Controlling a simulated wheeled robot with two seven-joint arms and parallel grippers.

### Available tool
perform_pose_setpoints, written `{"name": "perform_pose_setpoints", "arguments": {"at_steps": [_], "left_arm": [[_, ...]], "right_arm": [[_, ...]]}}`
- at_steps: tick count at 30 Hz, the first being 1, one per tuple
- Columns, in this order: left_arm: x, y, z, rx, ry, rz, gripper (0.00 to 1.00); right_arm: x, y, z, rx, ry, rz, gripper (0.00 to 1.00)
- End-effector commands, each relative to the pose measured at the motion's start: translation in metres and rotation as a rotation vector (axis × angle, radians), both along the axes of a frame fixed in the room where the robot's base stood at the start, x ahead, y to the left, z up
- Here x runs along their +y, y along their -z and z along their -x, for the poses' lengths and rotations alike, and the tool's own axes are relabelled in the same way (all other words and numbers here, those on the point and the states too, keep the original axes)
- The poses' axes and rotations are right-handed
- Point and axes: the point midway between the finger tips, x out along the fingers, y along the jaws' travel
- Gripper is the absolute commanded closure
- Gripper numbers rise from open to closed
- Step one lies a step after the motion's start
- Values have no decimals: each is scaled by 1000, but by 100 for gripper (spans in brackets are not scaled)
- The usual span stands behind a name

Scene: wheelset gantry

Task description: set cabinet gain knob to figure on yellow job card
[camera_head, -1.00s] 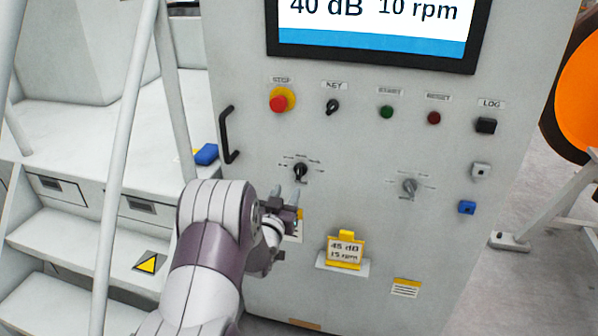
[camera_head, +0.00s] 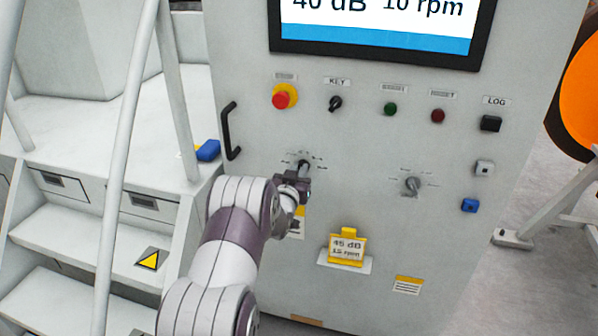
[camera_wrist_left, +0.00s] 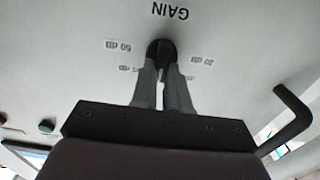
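The black gain knob (camera_head: 304,164) is on the cabinet's front, left of centre. In the left wrist view the knob (camera_wrist_left: 161,48) sits below the word GAIN, which appears upside down, among small dB marks. My left gripper (camera_head: 302,178) is at the knob. Its two fingers (camera_wrist_left: 163,76) are close together, one on each side of the knob's dark grip bar, and look shut on it. The fingers partly hide the knob and its pointer. The yellow job card (camera_head: 347,247) on a small ledge reads 45 dB, 15 rpm. The display (camera_head: 380,22) reads 40 dB, 10 rpm. My right gripper is out of view.
A second, grey knob (camera_head: 411,186) is to the right. A red stop button (camera_head: 282,97), key switch (camera_head: 335,103), green button (camera_head: 390,109) and dark red button (camera_head: 438,116) are above. A black handle (camera_head: 230,131) and a stair rail (camera_head: 125,150) stand left.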

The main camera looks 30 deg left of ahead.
Motion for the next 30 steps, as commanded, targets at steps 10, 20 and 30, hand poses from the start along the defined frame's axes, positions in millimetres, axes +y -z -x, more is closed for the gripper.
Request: {"name": "perform_pose_setpoints", "arguments": {"at_steps": [10,20,30], "left_arm": [[-1,2,0,11,0,-45,100],[-3,5,-1,62,0,-267,100],[-5,6,-1,128,0,-538,100]], "right_arm": [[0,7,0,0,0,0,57],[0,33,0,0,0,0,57],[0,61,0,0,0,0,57]]}}
